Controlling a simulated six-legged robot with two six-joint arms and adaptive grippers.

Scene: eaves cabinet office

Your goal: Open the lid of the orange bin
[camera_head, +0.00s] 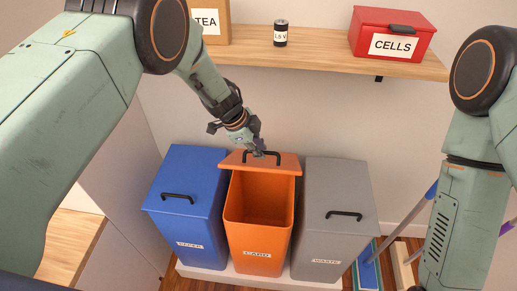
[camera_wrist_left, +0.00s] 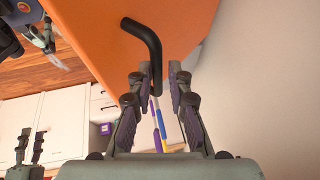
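The orange bin (camera_head: 258,240) stands in the middle of three bins, and a label on its front reads CARD. Its lid (camera_head: 285,164) is raised at the back, and the bin's inside shows. The lid's black handle (camera_head: 274,158) is at my left gripper (camera_head: 258,150). In the left wrist view the lid (camera_wrist_left: 100,30) fills the top. The bent handle (camera_wrist_left: 155,50) reaches down between the fingertips of my left gripper (camera_wrist_left: 156,85), which are apart with gaps beside it. What seems to be my right gripper (camera_wrist_left: 31,145) shows at the lower left, fingers apart.
A blue bin (camera_head: 190,200) stands close on the left and a grey bin (camera_head: 330,235) close on the right, both lids down. A wooden shelf (camera_head: 310,60) above carries a red CELLS box (camera_head: 375,25), a dark can (camera_head: 281,33) and a TEA box (camera_head: 213,20). Broom-like tools stand at right.

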